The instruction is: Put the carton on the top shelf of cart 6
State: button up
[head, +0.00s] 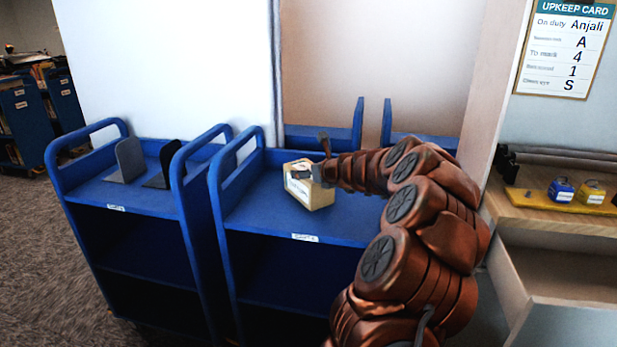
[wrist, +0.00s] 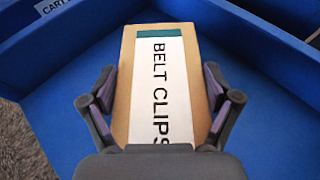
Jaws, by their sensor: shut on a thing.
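The carton (head: 309,186) is a small tan box with a white label. In the wrist view the carton (wrist: 200,85) reads "BELT CLIPS" under a teal band. My gripper (wrist: 165,110) is shut on its two sides; in the head view my gripper (head: 312,172) is at the carton's top. The carton is at the top shelf of a blue cart (head: 262,215) in the middle; whether it touches the shelf I cannot tell. That cart's front label (head: 305,238) is too small to read surely. A second blue cart (head: 140,200) stands to its left, its label (head: 116,208) also unclear.
Two bookends (head: 127,160) stand on the left cart's top shelf. Raised blue end rails (head: 237,150) flank the shelves. A wooden counter (head: 540,205) at right holds a blue item (head: 561,190) and a yellow item (head: 592,192). An upkeep card (head: 565,50) hangs above.

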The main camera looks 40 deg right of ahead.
jog(key=shift+f, duration=0.35)
jog(key=o, duration=1.3)
jog(key=shift+s+r, duration=0.2)
jog(key=p+v, duration=0.2)
jog(key=v, duration=0.9)
jog(key=shift+s, duration=0.3)
jog(key=shift+a, duration=0.1)
